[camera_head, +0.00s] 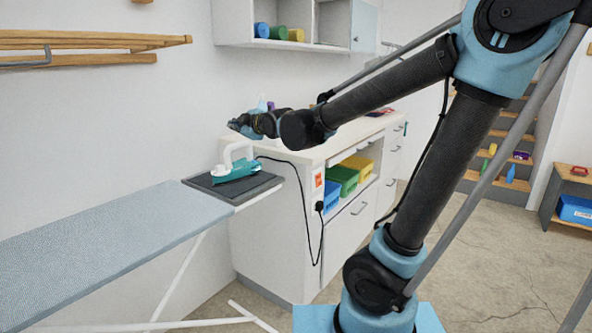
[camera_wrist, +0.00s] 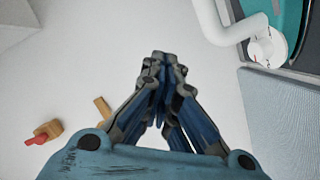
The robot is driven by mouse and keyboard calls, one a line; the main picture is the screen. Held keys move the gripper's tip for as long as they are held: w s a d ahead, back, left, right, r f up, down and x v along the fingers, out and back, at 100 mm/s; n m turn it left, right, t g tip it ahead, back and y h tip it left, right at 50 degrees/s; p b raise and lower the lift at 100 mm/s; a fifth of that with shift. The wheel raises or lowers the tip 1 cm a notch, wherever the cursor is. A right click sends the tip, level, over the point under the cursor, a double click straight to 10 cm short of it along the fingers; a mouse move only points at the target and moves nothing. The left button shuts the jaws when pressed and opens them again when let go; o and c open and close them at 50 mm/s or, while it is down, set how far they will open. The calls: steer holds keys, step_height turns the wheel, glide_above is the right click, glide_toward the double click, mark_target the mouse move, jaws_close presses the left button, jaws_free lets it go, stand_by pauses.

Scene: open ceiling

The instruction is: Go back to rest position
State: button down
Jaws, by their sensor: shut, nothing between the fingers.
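My gripper (camera_head: 236,124) is at the end of my arm, which reaches left in the head view. It shows above the white cabinet's left end, near the iron. In the wrist view my gripper (camera_wrist: 163,62) has its fingers together, with nothing between them. The teal and white iron (camera_head: 238,168) rests on the dark pad at the end of the ironing board. Part of the iron (camera_wrist: 262,40) also shows at the top right of the wrist view, apart from the fingers.
The ironing board (camera_head: 90,235) fills the lower left. The white cabinet (camera_head: 270,240) stands below my arm, with a power cord along its side. A wall shelf (camera_head: 330,25) and wooden rack (camera_head: 90,42) hang above. Open concrete floor (camera_head: 500,260) lies to the right.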

steer(key=s+d+f+m+g+h, duration=0.1)
steer(key=s+d+f+m+h, duration=0.15)
steer(key=d+f, duration=0.4)
steer(key=s+d+f+m+g+h, duration=0.2)
steer(key=s+d+f+m, duration=0.15)
steer(key=d, duration=0.65)
steer(key=s+d+f+m+g+h, duration=0.1)
steer(key=s+d+f+m+h, duration=0.25)
steer(key=d, duration=0.55)
steer(key=s+d+f+m+g+h, duration=0.2)
steer(key=s+d+f+m+g, duration=0.3)
steer(key=s+d+f+m, duration=0.4)
steer(key=s+d+f, duration=0.4)
steer(key=s+f, duration=0.1)
steer(key=s, duration=0.3)
steer(key=shift+s+d+m+g, duration=0.25)
steer(key=shift+m+g, duration=0.1)
steer(key=shift+g, duration=0.05)
steer(key=shift+a+f, duration=0.1)
